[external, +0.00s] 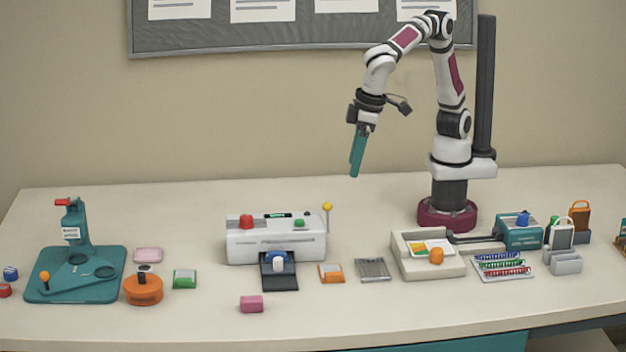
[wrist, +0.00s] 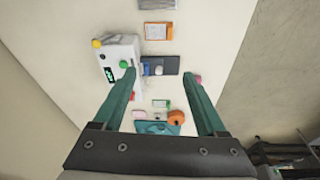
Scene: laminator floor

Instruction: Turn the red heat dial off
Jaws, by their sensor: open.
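The white laminator (external: 275,242) stands mid-table in the external view, with the red heat dial (external: 246,221) on its top left. A green knob (external: 299,223) sits on its top right. My gripper (external: 355,172) hangs high above the table, to the right of the laminator and well clear of it, holding nothing. In the wrist view my gripper (wrist: 158,74) has its two teal fingers wide apart. There the laminator (wrist: 121,54) lies at the left, partly behind the left finger, with its green knob (wrist: 124,64) beside that fingertip.
A yellow-tipped lever (external: 327,207) stands up at the laminator's right end. A dark tray (external: 279,277) with a blue-and-white object extends from its front. A teal press (external: 75,270) and an orange round tool (external: 143,289) stand at the left.

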